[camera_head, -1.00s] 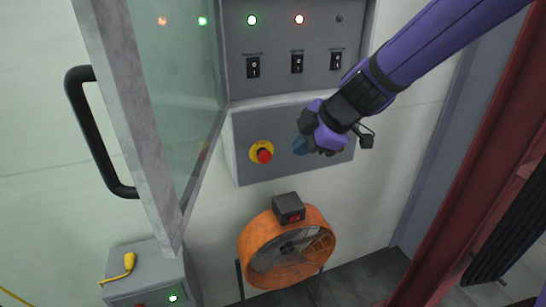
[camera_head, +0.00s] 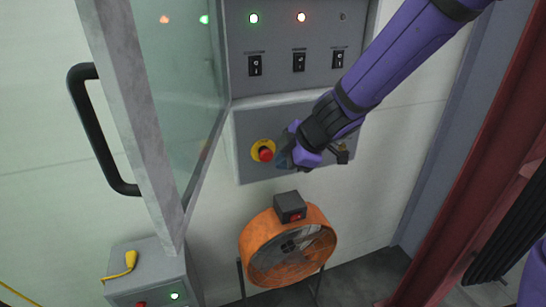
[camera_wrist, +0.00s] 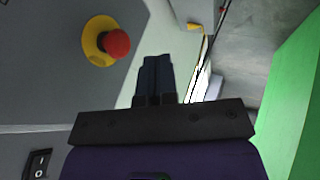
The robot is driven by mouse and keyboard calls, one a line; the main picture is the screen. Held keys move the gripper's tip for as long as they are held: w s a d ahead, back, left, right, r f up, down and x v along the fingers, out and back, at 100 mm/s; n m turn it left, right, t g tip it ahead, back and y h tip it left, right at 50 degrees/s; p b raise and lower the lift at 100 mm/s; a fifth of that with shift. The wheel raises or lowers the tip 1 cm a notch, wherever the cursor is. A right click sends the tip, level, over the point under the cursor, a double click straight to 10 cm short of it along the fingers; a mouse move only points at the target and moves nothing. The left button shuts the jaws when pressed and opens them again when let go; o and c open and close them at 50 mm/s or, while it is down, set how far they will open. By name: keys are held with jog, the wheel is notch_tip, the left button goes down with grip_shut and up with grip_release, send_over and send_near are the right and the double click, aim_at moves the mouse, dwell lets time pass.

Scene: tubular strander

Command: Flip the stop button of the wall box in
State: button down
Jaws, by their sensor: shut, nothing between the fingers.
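The stop button (camera_head: 265,154) is a red mushroom knob on a yellow round base, on the grey wall box (camera_head: 246,124). It also shows at the upper left of the wrist view (camera_wrist: 116,43), standing out from the grey face. My gripper (camera_head: 283,158) is just right of the red knob in the head view. In the wrist view its dark fingers (camera_wrist: 156,75) are together and empty, with a visible gap between them and the knob. The forearm and gripper cover the right part of the box.
An open glass door (camera_head: 135,110) with a black handle (camera_head: 98,130) stands left of the box. Above is a panel with rocker switches (camera_head: 255,65) and lamps. An orange fan (camera_head: 262,226) stands below. A lower grey box (camera_head: 150,268) carries a yellow object (camera_head: 122,267).

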aim_at(273, 157)
jog(key=shift+w+a+f, duration=0.35)
jog(key=shift+w+a, duration=0.05)
jog(key=shift+w, duration=0.4)
jog(key=shift+w+a+f, duration=0.3)
jog(key=shift+w+a, duration=0.05)
jog(key=shift+w, duration=0.45)
jog(key=shift+w+a+f, duration=0.35)
jog(key=shift+w+a, duration=0.05)
jog(key=shift+w, duration=0.4)
